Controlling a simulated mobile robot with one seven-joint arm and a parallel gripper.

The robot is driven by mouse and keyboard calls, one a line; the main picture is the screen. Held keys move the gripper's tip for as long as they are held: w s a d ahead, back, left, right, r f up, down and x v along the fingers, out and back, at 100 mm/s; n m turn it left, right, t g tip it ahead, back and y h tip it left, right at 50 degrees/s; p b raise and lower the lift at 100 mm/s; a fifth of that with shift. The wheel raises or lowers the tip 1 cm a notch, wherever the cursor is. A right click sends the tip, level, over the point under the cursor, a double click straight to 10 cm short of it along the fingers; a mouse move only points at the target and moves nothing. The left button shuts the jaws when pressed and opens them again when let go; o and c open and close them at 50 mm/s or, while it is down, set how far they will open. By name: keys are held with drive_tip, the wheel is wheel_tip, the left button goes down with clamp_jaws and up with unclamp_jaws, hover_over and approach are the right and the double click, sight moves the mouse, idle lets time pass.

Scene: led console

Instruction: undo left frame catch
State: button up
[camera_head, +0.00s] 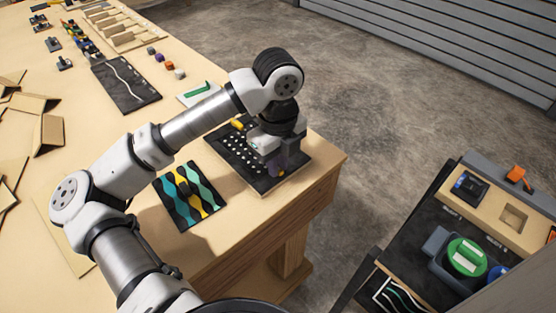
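A dark board with rows of white dots (230,148), which looks like the LED console, lies flat near the table's right corner. A small yellow piece (237,124) is at its upper left edge. A small purple piece (276,169) shows at its right side, close under my gripper. Either piece could be a catch of the frame; I cannot tell which is the left one. My gripper (276,160) points down over the right part of the board. Its fingers are small and partly hidden, so their opening and any contact with the purple piece are unclear.
A panel with teal and yellow wavy strips (182,215) lies left of the board. A black panel with a white line (124,82) and small coloured blocks lie farther back. A separate console with a green round knob (466,257) stands at lower right, across open floor.

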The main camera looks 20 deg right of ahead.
clamp_jaws()
drive_tip(key=shift+f+b, duration=0.15)
drive_tip(key=shift+b, duration=0.35)
drive_tip(key=m+b, duration=0.2)
drive_tip(key=b, duration=0.1)
drive_tip(key=shift+f, duration=0.15)
drive_tip(key=m+b, duration=0.5)
drive_tip(key=b, duration=0.1)
drive_tip(key=shift+m, duration=0.3)
drive_tip(key=m+b, duration=0.3)
drive_tip(key=m, duration=0.2)
drive_tip(key=shift+r, duration=0.2)
drive_tip(key=m+b, duration=0.1)
drive_tip(key=m, duration=0.4)
drive_tip(key=shift+r, duration=0.1)
drive_tip(key=shift+m, duration=0.3)
